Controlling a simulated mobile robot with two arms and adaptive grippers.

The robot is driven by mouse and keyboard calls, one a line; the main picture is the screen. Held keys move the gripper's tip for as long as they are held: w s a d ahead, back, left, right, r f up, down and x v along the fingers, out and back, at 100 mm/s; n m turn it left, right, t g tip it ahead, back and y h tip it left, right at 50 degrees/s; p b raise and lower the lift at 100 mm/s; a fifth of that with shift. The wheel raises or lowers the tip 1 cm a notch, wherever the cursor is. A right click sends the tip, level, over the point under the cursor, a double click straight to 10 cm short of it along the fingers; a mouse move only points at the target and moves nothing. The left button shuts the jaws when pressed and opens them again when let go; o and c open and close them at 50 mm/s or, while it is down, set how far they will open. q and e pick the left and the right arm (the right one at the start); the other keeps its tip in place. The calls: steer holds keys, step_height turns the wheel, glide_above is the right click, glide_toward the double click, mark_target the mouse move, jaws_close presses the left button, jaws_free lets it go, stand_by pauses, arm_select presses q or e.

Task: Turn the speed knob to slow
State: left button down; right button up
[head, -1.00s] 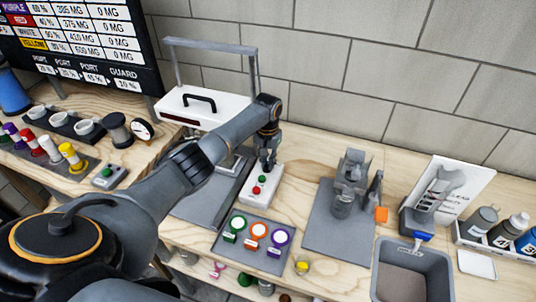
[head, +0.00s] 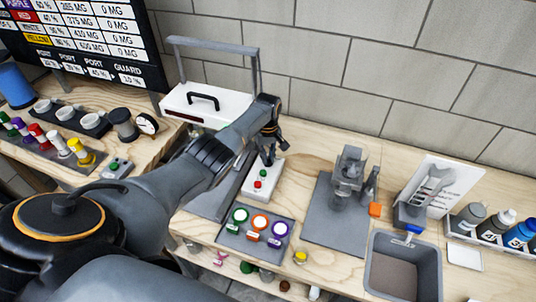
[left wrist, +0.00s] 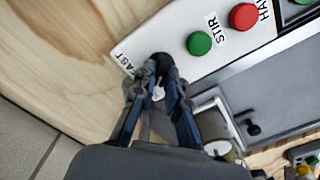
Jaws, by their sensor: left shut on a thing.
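The white control box (head: 249,191) stands on the bench below my left gripper (head: 268,157), with a green and a red button on top. In the left wrist view, the black speed knob (left wrist: 162,60) sits near the box's end, beside a label ending in "AST". My left gripper (left wrist: 160,82) is shut on the knob, and its fingers hide part of it. The green button (left wrist: 199,43) is marked "STIR"; the red button (left wrist: 243,16) has a partly cut-off label. The knob's pointer and any slow mark are hidden. My right gripper is not in view.
A white machine with a black handle (head: 203,98) stands behind my left arm. A grey tray (head: 256,251) with coloured round pads lies in front of the box. A grey stand (head: 345,190), a sink (head: 403,267) and bottles (head: 468,219) are to the right.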

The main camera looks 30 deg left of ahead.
mark_target(268, 158)
arm_select(q)
steer(key=shift+r+n, duration=0.1)
steer(key=shift+n, duration=0.2)
steer(key=c, duration=1.4)
jaws_free()
steer(key=shift+o, duration=0.2)
step_height(268, 158, up, 12)
